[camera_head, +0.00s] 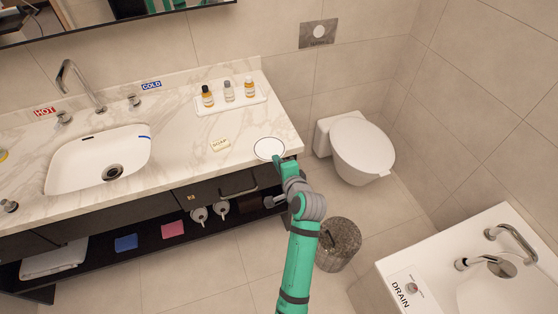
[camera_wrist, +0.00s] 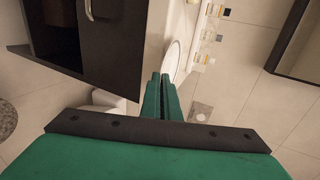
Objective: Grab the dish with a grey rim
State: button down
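The dish (camera_head: 269,149) is a round, white, shallow plate with a thin grey rim, near the front right corner of the marble counter. It also shows at a steep angle in the wrist view (camera_wrist: 173,58). My gripper (camera_head: 279,164) is at the dish's near right edge, coming from the front of the counter. In the wrist view my two green fingers (camera_wrist: 161,80) are nearly together, with a thin gap, and their tips overlap the dish's near edge. They look shut on the rim; the exact contact is hidden.
A soap bar (camera_head: 220,145) lies left of the dish. A white tray (camera_head: 232,105) with small bottles stands behind it. The sink (camera_head: 100,158) is farther left. A toilet (camera_head: 360,148) and a bin (camera_head: 338,244) stand right of the counter. The dark cabinet (camera_wrist: 108,45) is beside my fingers.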

jog(key=shift+s+a, duration=0.15)
jog(key=shift+a, duration=0.1)
jog(key=c, duration=1.9)
grip_release()
jog(key=shift+d, duration=0.1)
jog(key=shift+c, duration=0.2)
jog(key=v, duration=1.1)
